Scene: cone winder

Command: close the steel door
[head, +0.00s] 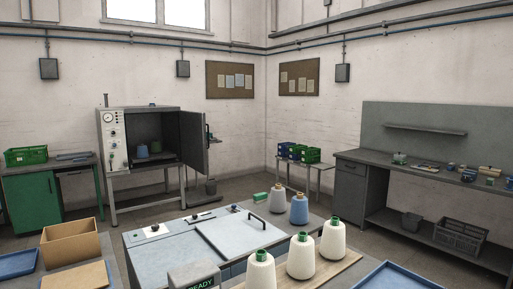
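The steel door (193,142) belongs to a grey steel cabinet (152,108) on legs, against the back wall on the left. The door stands open, swung out from the cabinet's right side. A dark handle (208,135) shows at its outer edge. A dial and controls are on the cabinet's left front panel (113,138). My gripper is not in the head view.
A grey worktop (165,250) with yarn cones fills the foreground, between me and the cabinet. A green bench (32,202) stands left of the cabinet. A small table (318,166) with crates is right of it. A workbench (350,180) lines the right wall.

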